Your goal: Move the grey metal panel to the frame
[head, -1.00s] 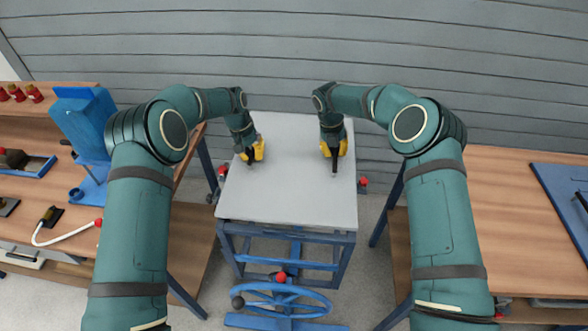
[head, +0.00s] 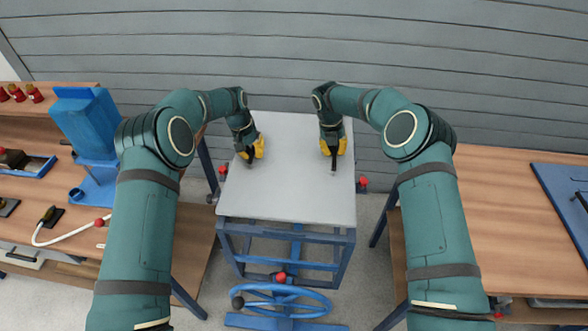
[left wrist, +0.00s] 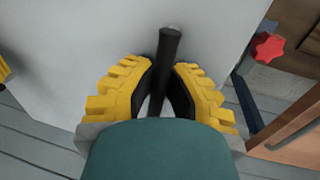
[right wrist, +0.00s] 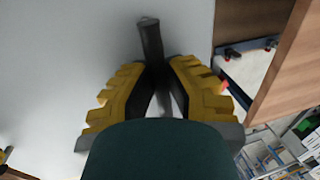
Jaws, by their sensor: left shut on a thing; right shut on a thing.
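The grey metal panel (head: 285,195) is a flat, light sheet lying level over a blue steel frame-like stand (head: 335,262). I cannot tell whether it rests on the stand or sits just above it. My left gripper (head: 250,158) is shut on a black bar handle (left wrist: 169,45) at the panel's left part. My right gripper (head: 333,158) is shut on a second black handle (right wrist: 151,40) at its right part. The yellow fingers of each gripper flank the handle in the wrist views. The stand's top is hidden under the panel.
A blue handwheel (head: 285,300) with a red knob is low at the stand's front. Red knobs (head: 362,181) flank the panel. A wooden bench (head: 25,215) with a blue device (head: 85,120) is at left, another bench (head: 500,230) at right. A grey plank wall (head: 290,60) stands behind.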

